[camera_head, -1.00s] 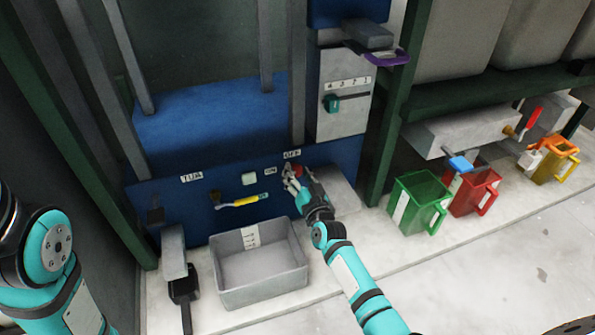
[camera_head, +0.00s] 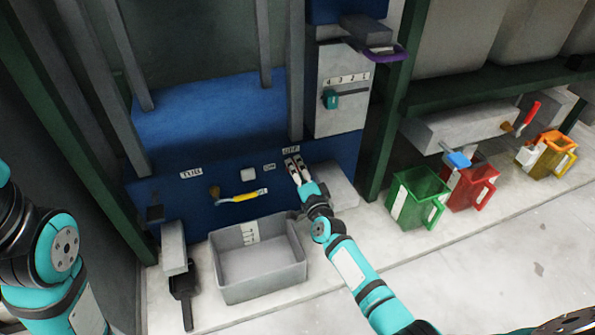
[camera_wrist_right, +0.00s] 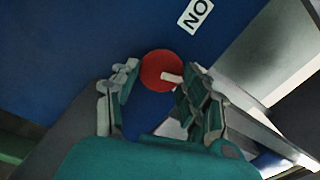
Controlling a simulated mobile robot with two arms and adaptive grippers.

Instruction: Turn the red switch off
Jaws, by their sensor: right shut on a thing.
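The red switch (camera_wrist_right: 156,67) is a round red knob with a small white pointer on the blue machine panel (camera_head: 170,222). In the right wrist view it sits at the fingertips of my right gripper (camera_wrist_right: 158,82), one finger on each side. In the head view my right gripper (camera_head: 293,168) covers the switch, just below the "OFF" label (camera_head: 291,150). The gripper is shut on the switch. The "ON" label (camera_head: 269,167) is left of the gripper; it also shows in the right wrist view (camera_wrist_right: 195,15). Part of my left arm shows at the left edge, its gripper out of view.
A yellow-handled lever (camera_head: 240,197) and a white button (camera_head: 248,174) are on the panel to the left. A grey bin (camera_head: 258,289) stands on the floor below. A grey box with a teal knob (camera_head: 330,99) is above right. Green (camera_head: 419,197) and red (camera_head: 470,192) containers stand further right.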

